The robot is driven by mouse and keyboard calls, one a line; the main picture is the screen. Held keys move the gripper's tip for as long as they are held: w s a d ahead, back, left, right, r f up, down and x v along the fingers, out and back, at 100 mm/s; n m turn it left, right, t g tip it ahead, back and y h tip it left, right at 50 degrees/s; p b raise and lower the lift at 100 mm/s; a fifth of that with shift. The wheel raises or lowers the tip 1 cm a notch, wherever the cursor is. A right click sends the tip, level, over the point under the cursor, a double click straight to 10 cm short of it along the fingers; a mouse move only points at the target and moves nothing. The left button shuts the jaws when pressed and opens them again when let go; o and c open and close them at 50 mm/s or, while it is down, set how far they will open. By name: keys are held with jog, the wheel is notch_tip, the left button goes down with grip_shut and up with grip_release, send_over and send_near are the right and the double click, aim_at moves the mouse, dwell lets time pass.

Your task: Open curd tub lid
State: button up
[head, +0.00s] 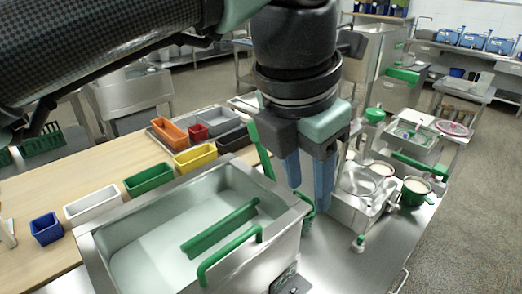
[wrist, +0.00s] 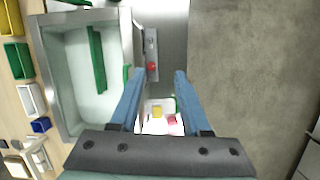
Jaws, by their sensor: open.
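The curd tub appears to be the large steel-rimmed rectangular tub (head: 90,246) at the front left; it also shows at left in the wrist view (wrist: 50,100). A green bar (head: 222,228) lies across its pale inside. A green arched handle (head: 230,253) stands at its near right edge. I cannot tell whether the pale surface inside is a lid or the contents. My gripper (head: 308,197) is open and empty, its blue fingers pointing down. It hangs to the right of the tub, apart from the handle. In the wrist view (wrist: 159,73) the fingers flank a gap.
A steel panel with a red button (wrist: 152,66) is beside the tub. Coloured bins, including a green bin (head: 149,179), stand on the wooden table (head: 30,200). Steel equipment and green pots (head: 415,190) stand to the right. Open floor (head: 460,240) is at far right.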

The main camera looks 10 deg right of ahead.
aim_at(228, 247)
jog(key=a+n+y, duration=0.1)
jog(key=a+y, duration=0.2)
jog(key=a, duration=0.6)
jog(key=w+f, duration=0.1)
jog(key=f, duration=0.3)
jog(key=f+p, duration=0.1)
jog(key=f, duration=0.3)
jog(key=w+a+f+p, duration=0.1)
jog(key=f, duration=0.3)
jog(key=shift+w+f, duration=0.3)
jog(key=shift+f, duration=0.05)
grip_shut()
